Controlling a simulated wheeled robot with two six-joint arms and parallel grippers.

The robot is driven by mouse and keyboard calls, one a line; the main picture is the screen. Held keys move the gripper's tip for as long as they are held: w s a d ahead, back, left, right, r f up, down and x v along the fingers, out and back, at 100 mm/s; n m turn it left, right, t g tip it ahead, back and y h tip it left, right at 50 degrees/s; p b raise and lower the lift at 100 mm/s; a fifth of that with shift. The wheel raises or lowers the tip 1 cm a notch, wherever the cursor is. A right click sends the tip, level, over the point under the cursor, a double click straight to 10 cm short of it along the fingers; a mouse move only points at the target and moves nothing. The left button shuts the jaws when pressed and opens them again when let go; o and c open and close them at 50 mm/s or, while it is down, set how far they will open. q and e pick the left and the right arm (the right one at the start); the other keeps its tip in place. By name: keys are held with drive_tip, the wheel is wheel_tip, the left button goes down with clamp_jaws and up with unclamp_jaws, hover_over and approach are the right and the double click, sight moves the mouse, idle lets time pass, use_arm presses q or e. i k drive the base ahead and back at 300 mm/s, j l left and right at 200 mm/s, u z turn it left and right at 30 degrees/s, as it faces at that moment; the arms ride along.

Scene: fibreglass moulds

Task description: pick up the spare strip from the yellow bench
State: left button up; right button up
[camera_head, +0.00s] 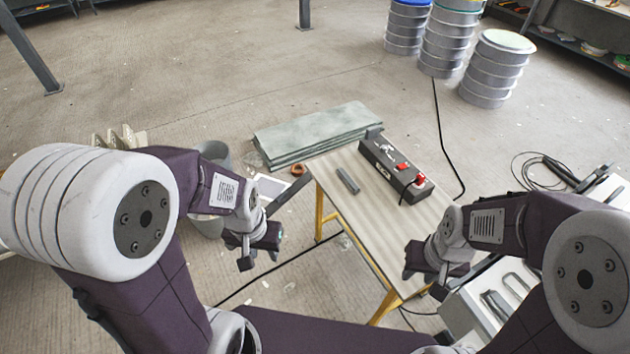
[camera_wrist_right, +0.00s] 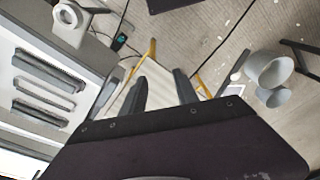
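A small dark grey strip (camera_head: 347,181) lies flat on the pale top of the yellow-legged bench (camera_head: 345,215), towards its far left part. My left gripper (camera_head: 260,255) is open and empty, left of the bench's near part and apart from the strip. My right gripper (camera_head: 425,280) is open and empty by the bench's near right edge, well away from the strip. In the right wrist view its two fingers (camera_wrist_right: 159,88) stand apart, with part of the bench (camera_wrist_right: 152,72) showing between and beyond them. I cannot make out the strip in that view.
A dark box with red switches (camera_head: 392,168) stands on the bench, right of the strip. Greenish-grey sheets (camera_head: 318,133) are stacked beyond the bench. A white unit with grey bars (camera_wrist_right: 45,85) is beside my right gripper. A grey bucket (camera_head: 205,226) stands at left.

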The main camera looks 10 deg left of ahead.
sight(345, 177)
drive_tip(key=i+j, duration=0.75)
drive_tip(key=i, duration=0.2)
